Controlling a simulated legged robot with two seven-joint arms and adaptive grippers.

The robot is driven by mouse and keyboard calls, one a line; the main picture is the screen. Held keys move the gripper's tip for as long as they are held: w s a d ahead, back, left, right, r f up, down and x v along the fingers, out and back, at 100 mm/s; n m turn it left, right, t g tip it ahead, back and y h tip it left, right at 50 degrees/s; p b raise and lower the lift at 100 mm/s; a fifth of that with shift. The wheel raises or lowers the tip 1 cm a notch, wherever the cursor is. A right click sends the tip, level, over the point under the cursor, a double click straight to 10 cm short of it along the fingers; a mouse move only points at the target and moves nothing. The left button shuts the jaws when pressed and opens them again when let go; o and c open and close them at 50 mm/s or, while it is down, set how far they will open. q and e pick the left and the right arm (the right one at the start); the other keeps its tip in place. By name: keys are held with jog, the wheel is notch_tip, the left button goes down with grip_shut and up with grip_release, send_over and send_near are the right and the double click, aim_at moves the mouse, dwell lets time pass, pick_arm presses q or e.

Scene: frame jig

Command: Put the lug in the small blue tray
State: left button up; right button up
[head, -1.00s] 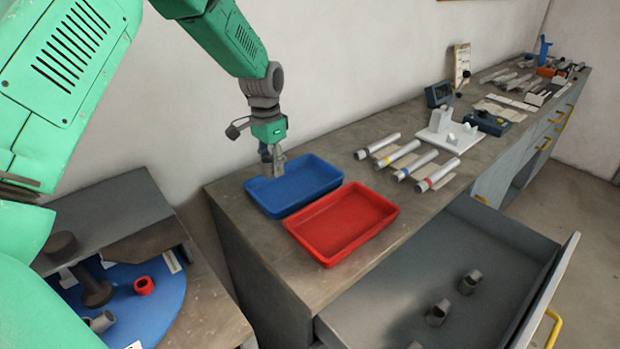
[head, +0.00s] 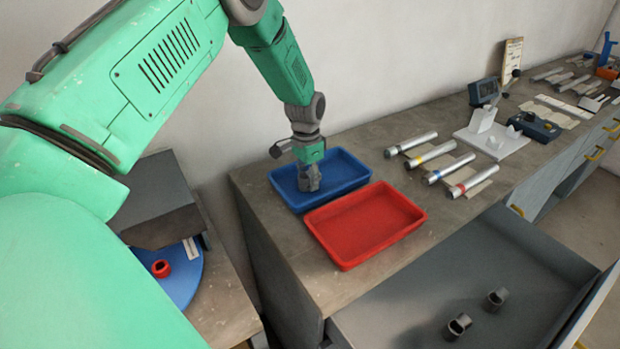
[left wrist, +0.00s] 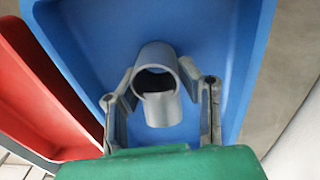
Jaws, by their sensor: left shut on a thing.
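My left gripper (head: 309,178) is over the small blue tray (head: 352,172), its fingers low inside the tray's outline. In the left wrist view, the fingers close on both sides of a grey tubular lug (left wrist: 157,85). The blue tray floor (left wrist: 200,30) lies behind the lug in that view. I cannot tell whether the lug touches the floor. In the head view the gripper mostly hides the lug. My right gripper is not in view.
A red tray (head: 366,222) sits directly in front of the blue one. Several banded tubes (head: 448,168) lie to the right. An open drawer (head: 410,310) holds two grey lugs (head: 458,326). A blue turntable (head: 185,285) with a red ring (head: 161,268) is at lower left.

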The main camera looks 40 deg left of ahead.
aim_at(306, 172)
pick_arm(q)
jog(key=shift+a+f, duration=0.15)
jog(key=shift+a, duration=0.1)
jog(key=o, duration=1.2)
jog(key=shift+d, duration=0.15)
jog(key=shift+d, duration=0.1)
jog(key=shift+w+r, duration=0.1)
jog(key=shift+r, duration=0.35)
jog(key=r, duration=0.3)
jog(key=r+b, duration=0.1)
jog(key=r, duration=0.6)
jog(key=shift+a+r, duration=0.15)
jog(key=shift+a, duration=0.25)
jog(key=shift+d+r, duration=0.1)
jog(key=shift+r, duration=0.4)
